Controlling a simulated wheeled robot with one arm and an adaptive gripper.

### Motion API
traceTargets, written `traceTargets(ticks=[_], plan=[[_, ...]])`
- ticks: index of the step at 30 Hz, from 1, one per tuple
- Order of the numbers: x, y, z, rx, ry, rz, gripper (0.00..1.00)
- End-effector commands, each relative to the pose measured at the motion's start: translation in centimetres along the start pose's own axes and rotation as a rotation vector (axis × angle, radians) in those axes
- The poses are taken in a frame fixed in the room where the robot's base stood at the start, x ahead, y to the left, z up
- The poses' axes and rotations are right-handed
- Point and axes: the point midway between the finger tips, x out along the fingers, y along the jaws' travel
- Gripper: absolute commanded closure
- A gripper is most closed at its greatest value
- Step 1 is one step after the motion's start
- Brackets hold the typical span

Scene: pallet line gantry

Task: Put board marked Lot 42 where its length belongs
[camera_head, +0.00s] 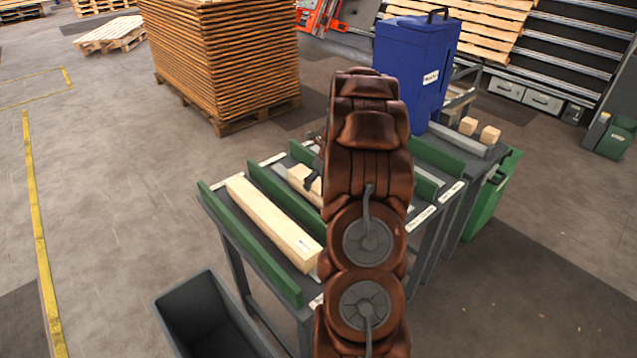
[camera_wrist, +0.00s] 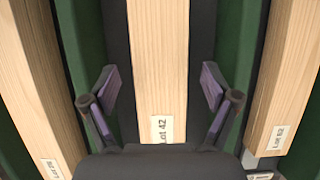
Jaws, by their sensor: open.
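The board marked Lot 42 (camera_wrist: 158,60) lies lengthwise in the middle of the wrist view, between green dividers, its white label near its close end. My gripper (camera_wrist: 157,95) is open, with one finger on each side of this board and a visible gap to it. In the head view a short part of a board (camera_head: 299,177) shows beside my gripper (camera_head: 312,182); my brown arm hides the rest. A long board (camera_head: 270,220) lies in the front-left lane of the rack, with a label too small to read there.
In the wrist view a board marked Lot 62 (camera_wrist: 287,80) lies right, another board (camera_wrist: 38,80) left. Green dividers (camera_head: 248,243) separate the lanes. A dark bin (camera_head: 212,318) stands on the floor; a blue machine (camera_head: 412,70) stands behind, near two small blocks (camera_head: 489,134).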

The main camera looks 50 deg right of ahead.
Motion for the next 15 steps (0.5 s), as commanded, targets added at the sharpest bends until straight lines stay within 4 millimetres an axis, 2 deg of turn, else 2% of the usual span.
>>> traceTargets(ticks=[15], plan=[[-7.8,-0.1,-0.1,0.0,-0.001,-0.003,0.13]])
